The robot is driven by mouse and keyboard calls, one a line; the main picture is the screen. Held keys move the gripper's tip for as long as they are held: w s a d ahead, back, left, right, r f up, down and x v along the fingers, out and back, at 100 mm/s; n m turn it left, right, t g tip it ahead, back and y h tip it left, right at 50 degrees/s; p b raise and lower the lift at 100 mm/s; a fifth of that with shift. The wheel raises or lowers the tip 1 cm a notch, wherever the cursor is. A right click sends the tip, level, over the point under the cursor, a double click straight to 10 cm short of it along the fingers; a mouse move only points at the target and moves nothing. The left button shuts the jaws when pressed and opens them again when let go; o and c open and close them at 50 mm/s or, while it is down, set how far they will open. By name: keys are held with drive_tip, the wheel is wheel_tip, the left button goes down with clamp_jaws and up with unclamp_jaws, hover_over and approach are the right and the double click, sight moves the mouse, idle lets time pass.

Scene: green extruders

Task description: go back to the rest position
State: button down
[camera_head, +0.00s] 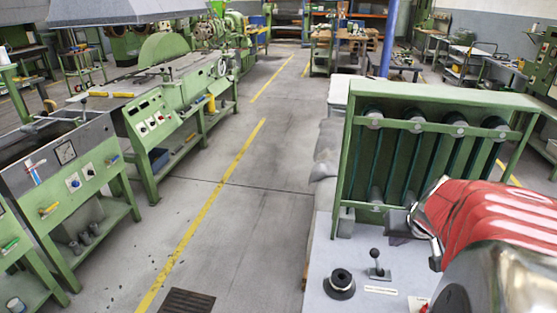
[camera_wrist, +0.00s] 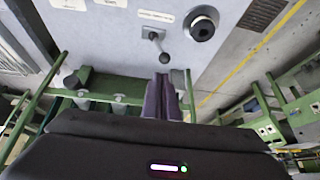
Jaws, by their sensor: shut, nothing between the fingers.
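My gripper (camera_wrist: 162,98) shows in the wrist view as two dark purple fingers side by side, closed with nothing held between them. It is over the edge of a light grey machine top (camera_wrist: 100,30). A lever with a black ball (camera_wrist: 157,45) and a round black knob (camera_wrist: 202,24) stand on that top, beyond the fingertips and apart from them. In the head view, a red and silver part of my arm fills the lower right. It partly covers the green machine there.
A green frame with dark rollers (camera_head: 430,155) stands behind the lever (camera_head: 378,265) and black knob (camera_head: 340,283). Green machines (camera_head: 150,125) line the left side. The grey floor aisle (camera_head: 240,215) with its yellow line is clear. A dark floor grate (camera_head: 188,301) lies in front.

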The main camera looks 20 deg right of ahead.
drive_tip(key=shift+a, duration=0.1)
drive_tip(key=w+a+r+n+y, duration=0.1)
drive_tip(key=a+r+n, duration=0.1)
drive_tip(key=a, duration=0.6)
drive_tip(key=w+a+r+n+y, duration=0.1)
drive_tip(key=w+a+r, duration=0.1)
drive_tip(key=a, duration=0.6)
drive_tip(key=s+a+r+n, duration=0.1)
drive_tip(key=s+a, duration=0.2)
drive_tip(key=a, duration=0.4)
drive_tip(key=s+a+n, duration=0.2)
drive_tip(key=s+a, duration=0.2)
drive_tip(key=a, duration=0.4)
drive_tip(key=shift+r+y, duration=0.4)
